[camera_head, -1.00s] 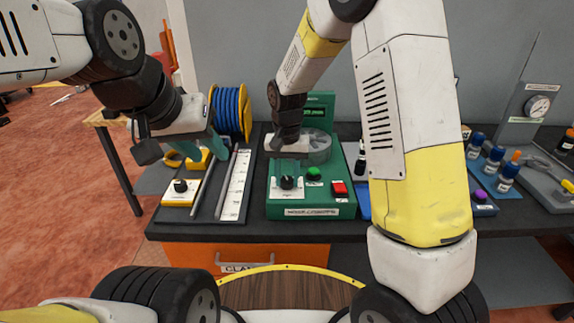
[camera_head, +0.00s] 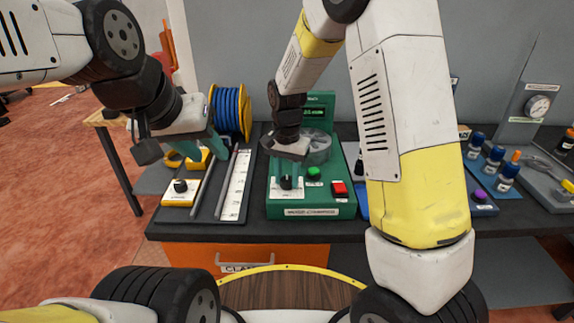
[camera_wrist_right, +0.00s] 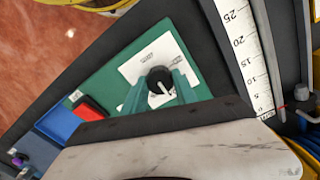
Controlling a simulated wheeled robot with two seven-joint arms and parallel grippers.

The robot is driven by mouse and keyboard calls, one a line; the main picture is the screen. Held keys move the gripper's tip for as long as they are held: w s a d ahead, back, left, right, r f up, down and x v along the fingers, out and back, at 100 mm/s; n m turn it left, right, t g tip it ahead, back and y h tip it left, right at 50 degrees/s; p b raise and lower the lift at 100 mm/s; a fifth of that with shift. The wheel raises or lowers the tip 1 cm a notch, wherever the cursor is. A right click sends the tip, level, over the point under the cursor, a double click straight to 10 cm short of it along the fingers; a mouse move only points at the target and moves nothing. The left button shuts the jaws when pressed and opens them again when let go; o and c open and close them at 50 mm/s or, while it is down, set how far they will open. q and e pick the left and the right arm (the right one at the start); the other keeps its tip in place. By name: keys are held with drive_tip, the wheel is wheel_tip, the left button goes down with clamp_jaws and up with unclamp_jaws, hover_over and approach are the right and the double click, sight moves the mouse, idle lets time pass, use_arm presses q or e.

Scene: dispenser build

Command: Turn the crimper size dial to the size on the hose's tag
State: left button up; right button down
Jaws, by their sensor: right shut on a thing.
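The green crimper (camera_head: 312,212) stands on the bench in the head view. Its black size dial (camera_head: 287,183) sits on a white label plate at the front left of its panel. My right gripper (camera_head: 287,178) points down over the dial. In the right wrist view the two teal fingers of this gripper (camera_wrist_right: 160,92) are shut on the sides of the dial (camera_wrist_right: 158,76), whose white pointer line shows. The label's size marks are too small to read. My left gripper (camera_head: 218,150) hangs above the tray by the spool; its finger gap is unclear. I cannot make out the hose's tag.
A green button (camera_head: 314,173) and a red switch (camera_head: 339,188) are right of the dial. A white ruler (camera_head: 235,185) lies on the dark tray at left. A blue hose spool (camera_head: 231,110) stands behind. Blue-capped bottles (camera_head: 497,155) stand at right.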

sight(287, 179)
drive_tip(key=c, duration=1)
unclamp_jaws()
drive_tip(key=shift+o, duration=0.2)
drive_tip(key=shift+r, duration=0.1)
wheel_tip(287, 179, up, 8)
drive_tip(key=shift+f, duration=0.25)
drive_tip(key=shift+r, duration=0.1)
